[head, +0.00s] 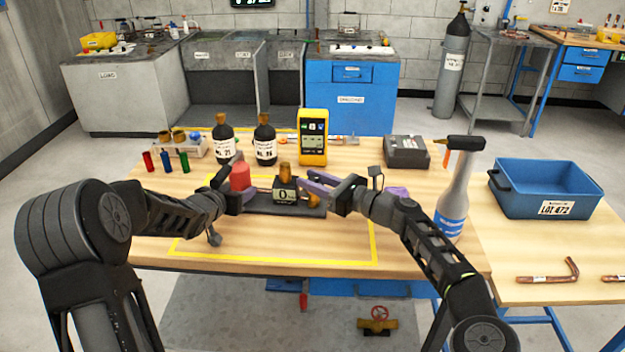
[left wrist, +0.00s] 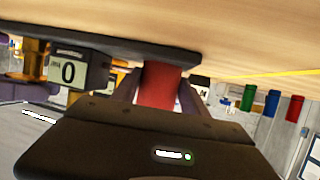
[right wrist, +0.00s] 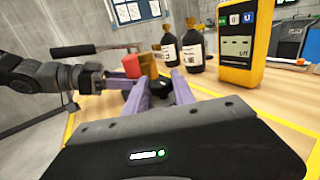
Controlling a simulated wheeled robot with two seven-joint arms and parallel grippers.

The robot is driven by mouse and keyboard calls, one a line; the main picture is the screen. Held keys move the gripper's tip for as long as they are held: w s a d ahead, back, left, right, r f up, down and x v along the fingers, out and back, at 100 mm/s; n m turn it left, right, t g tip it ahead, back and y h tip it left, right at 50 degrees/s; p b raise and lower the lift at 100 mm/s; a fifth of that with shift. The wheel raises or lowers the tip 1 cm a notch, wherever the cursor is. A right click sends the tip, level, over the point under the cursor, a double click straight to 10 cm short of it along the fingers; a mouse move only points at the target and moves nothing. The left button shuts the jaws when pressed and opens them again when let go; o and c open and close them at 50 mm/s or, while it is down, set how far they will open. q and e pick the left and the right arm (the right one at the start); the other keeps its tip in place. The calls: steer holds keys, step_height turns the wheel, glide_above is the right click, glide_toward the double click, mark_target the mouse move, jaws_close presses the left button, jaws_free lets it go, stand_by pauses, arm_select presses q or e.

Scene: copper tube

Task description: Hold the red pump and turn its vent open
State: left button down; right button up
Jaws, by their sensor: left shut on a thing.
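The red pump (head: 240,177) stands at the left end of a dark base plate (head: 258,205). My left gripper (left wrist: 160,88) is shut around its red body, with one finger on each side. A dark block with a "0" display (head: 284,195) and a brass top (head: 285,171) sits on the plate to the right of the pump. A brass knob (head: 313,201) shows at its right side. My right gripper (right wrist: 160,85) is open, its purple fingers pointing at the block and brass parts from the right. Whether the fingers touch anything is hard to tell.
Two dark bottles (head: 265,145) and a yellow meter (head: 313,140) stand behind the plate. The front of the table is clear.

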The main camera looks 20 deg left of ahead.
arm_select(q)
steer(key=shift+r, duration=0.15)
arm_select(e)
steer(key=o, duration=0.4)
steer(key=shift+d+r, duration=0.1)
steer(key=shift+d, duration=0.4)
arm_select(q)
steer(key=shift+a, duration=0.1)
arm_select(e)
steer(key=v, duration=1.1)
arm_select(q)
steer(key=c, duration=0.5)
jaws_free()
